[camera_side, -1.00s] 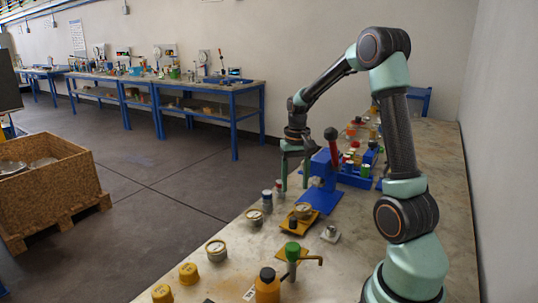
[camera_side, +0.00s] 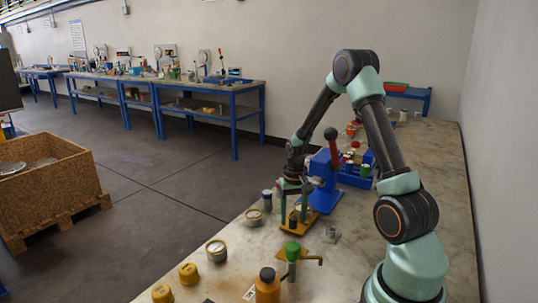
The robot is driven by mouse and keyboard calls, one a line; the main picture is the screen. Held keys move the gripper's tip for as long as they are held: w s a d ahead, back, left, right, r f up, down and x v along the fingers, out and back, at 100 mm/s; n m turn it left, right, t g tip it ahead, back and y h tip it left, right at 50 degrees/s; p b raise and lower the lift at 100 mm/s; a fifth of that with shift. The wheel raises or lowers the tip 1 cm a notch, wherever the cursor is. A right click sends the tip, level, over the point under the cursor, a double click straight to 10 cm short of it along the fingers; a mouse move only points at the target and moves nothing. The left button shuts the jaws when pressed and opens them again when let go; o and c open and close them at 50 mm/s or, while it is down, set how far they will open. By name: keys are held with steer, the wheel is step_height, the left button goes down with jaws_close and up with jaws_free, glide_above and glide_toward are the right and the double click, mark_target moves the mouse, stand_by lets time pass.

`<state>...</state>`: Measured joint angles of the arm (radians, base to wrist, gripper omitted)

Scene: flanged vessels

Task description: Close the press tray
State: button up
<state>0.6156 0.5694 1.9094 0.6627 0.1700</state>
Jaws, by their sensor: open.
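The blue press (camera_side: 325,182) stands on the marble-topped bench, with a black ball on its lever. Its yellow tray (camera_side: 297,224) sticks out of the press towards the camera. A round metal-and-glass vessel (camera_side: 304,211) sits on the tray, partly hidden by my fingers. A small dark knob (camera_side: 293,219) shows at the tray's near left part. My gripper (camera_side: 294,208) points down at the tray, its fingers open and apart. I cannot tell whether a finger touches the tray or the vessel.
Small jars (camera_side: 267,198) and a gauge-like vessel (camera_side: 254,217) stand left of the tray. A green-topped pump (camera_side: 292,252) and an orange bottle (camera_side: 267,284) stand in front. A grey fitting (camera_side: 332,235) lies to the right.

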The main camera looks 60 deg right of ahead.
jaws_close()
steer(key=shift+d+r, duration=0.1)
steer(key=shift+d, duration=0.05)
stand_by(1.2)
